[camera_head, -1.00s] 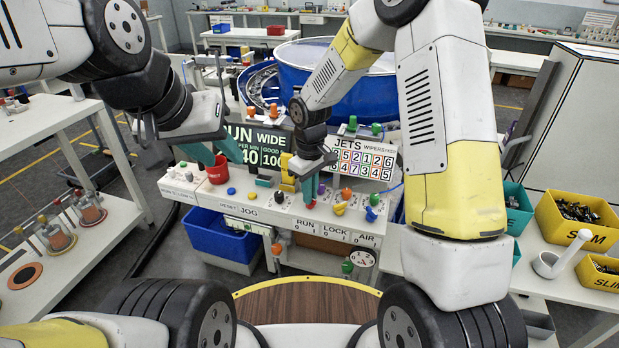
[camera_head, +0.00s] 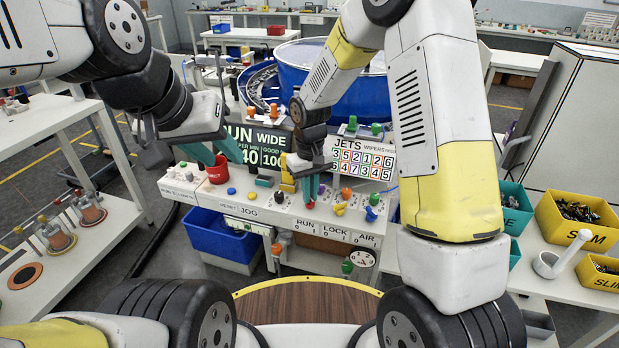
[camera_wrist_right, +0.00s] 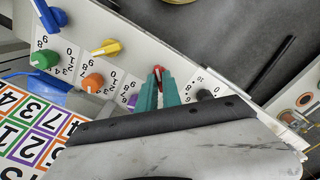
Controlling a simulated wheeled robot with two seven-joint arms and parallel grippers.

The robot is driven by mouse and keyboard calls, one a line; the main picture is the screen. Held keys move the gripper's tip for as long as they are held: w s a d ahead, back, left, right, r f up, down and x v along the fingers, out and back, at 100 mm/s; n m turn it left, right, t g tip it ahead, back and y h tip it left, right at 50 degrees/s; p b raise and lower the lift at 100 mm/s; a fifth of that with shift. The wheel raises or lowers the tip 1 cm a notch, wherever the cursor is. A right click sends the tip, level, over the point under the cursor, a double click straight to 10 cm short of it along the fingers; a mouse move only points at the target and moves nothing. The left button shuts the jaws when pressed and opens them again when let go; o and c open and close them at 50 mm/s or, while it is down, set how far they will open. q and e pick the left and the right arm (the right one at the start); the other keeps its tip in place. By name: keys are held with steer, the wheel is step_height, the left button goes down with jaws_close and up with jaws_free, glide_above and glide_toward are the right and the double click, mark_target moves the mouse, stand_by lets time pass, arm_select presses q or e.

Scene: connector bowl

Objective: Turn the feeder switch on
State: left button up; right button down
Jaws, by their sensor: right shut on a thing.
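The feeder console (camera_head: 330,225) is a pale sloped panel with RUN, LOCK and AIR labels on its front. I cannot tell which control is named the feeder switch. My right gripper (camera_head: 309,192) reaches down to the panel above the RUN label. Its teal fingers are shut on a small red switch (camera_wrist_right: 158,71), also seen in the right wrist view between the fingertips (camera_wrist_right: 159,92). The switch is mostly hidden by the fingers, so its setting is unclear. My left gripper (camera_head: 214,153) is open, its teal fingers apart above a red cup-shaped control (camera_head: 218,172).
The counter display (camera_head: 262,150) and JETS number board (camera_head: 361,160) rise behind.

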steer(key=c, duration=1.5)
jaws_free()
steer(key=shift+r, duration=3.9)
